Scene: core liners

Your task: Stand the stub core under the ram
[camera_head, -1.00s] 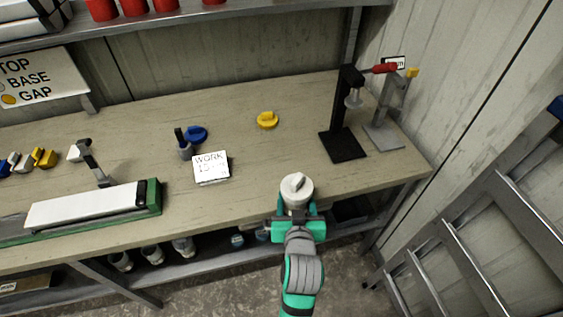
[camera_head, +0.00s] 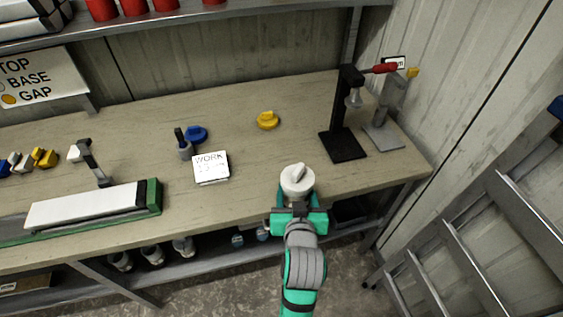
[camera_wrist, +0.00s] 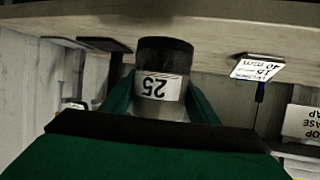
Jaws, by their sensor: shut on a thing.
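My gripper (camera_head: 298,208) is shut on a short cylindrical core (camera_head: 297,180), held near the bench's front edge. Its white top with a raised ridge faces the head camera. In the wrist view the core (camera_wrist: 160,85) carries a white label reading 25, upside down, and a dark band at one end; green jaws flank it. A black press stand (camera_head: 341,110) with a red handle is at the bench's right. Its grey ram (camera_head: 354,98) hangs over a black base plate (camera_head: 343,147), with nothing visible on the plate. The core is in front and left of this base, apart from it.
A grey stand (camera_head: 383,135) with a yellow tip is right of the black press. Bare wood separates the core from the press.

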